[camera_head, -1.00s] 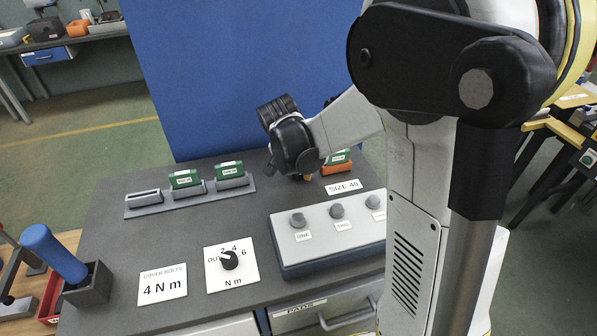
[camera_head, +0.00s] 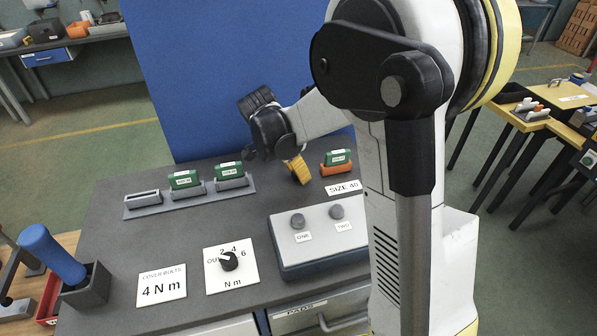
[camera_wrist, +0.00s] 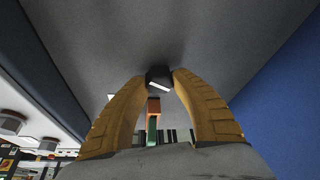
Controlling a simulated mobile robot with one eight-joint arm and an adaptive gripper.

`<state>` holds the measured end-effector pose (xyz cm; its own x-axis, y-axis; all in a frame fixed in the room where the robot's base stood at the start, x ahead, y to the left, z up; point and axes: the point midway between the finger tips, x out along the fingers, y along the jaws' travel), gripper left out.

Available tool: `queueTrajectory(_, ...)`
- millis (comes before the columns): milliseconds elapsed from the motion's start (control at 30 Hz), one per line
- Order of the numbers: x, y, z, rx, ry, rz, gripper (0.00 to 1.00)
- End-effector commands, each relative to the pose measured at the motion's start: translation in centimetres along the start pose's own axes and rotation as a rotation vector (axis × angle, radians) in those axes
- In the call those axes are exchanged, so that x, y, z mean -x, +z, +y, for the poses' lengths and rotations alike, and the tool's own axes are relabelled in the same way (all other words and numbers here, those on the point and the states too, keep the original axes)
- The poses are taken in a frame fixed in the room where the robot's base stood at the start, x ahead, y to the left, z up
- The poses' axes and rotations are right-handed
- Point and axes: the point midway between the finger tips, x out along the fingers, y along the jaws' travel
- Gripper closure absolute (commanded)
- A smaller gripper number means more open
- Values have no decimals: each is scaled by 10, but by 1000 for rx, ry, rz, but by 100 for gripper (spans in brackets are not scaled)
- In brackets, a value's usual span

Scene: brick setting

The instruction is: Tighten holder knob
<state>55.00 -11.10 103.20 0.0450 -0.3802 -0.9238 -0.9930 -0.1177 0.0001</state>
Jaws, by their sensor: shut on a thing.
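My gripper (camera_wrist: 160,78) has two yellow fingers, and its tips are shut on a small black knob (camera_wrist: 159,72) with a white mark. In the head view my gripper (camera_head: 302,182) points down at the grey bench top, left of an orange holder (camera_head: 338,170) with a green block (camera_head: 338,157) in it. The knob is hidden there behind the fingers. In the wrist view the orange and green piece (camera_wrist: 153,120) shows between the fingers, beyond the knob. A "SIZE 40" label (camera_head: 343,187) lies in front of the holder.
A grey box with knobs (camera_head: 310,240) labelled ONE and TWO stands in front of my gripper. A grey rack (camera_head: 143,200) with green blocks is to the left. A dial (camera_head: 229,260) and a "4 N m" card (camera_head: 161,286) lie front left. A blue panel (camera_head: 220,80) rises behind.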

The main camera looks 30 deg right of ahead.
Motion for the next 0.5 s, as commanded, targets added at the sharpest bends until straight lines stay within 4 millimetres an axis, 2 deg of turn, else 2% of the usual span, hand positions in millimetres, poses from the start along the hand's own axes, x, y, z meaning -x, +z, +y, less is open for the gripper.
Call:
queueTrajectory(367, 0, 1, 1, -4, 3, -2, 99)
queueTrajectory(400, 0, 1, 1, -4, 3, -2, 66)
queueTrajectory(467, 0, 1, 1, -4, 3, -1, 47)
queueTrajectory(500, 0, 0, 0, -4, 3, -1, 45)
